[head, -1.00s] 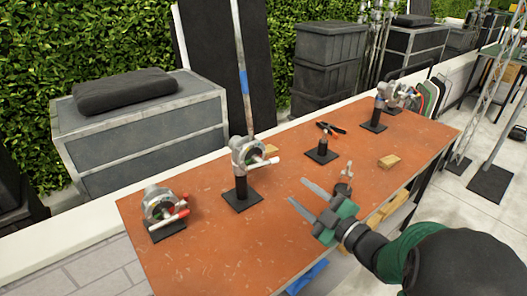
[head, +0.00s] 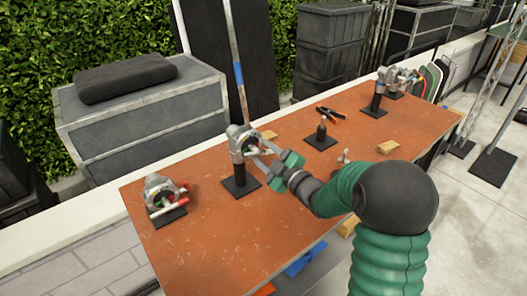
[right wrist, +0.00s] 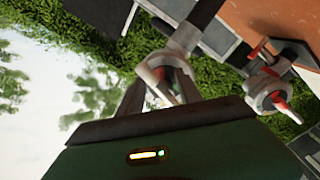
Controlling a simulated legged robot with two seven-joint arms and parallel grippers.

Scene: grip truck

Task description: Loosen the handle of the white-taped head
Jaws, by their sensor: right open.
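A grey clamp head (head: 238,137) stands on a black post and plate in the middle-left of the orange table. Its pale handle is partly hidden by my right gripper (head: 258,154). That gripper is open, with one finger above and one below the handle area. I cannot tell whether it touches. In the right wrist view the head (right wrist: 165,68) shows between the fingers. White tape cannot be made out clearly. A second head (head: 160,192) with red-ended handles sits at the table's left; it also shows in the right wrist view (right wrist: 266,88). My left gripper is not in view.
The orange table (head: 215,240) has clear room in front. A pole with a blue band (head: 238,75) rises behind the middle head. Pliers on a stand (head: 321,132), more heads (head: 383,80) and a wooden block (head: 387,146) lie to the right. Grey cases stand behind.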

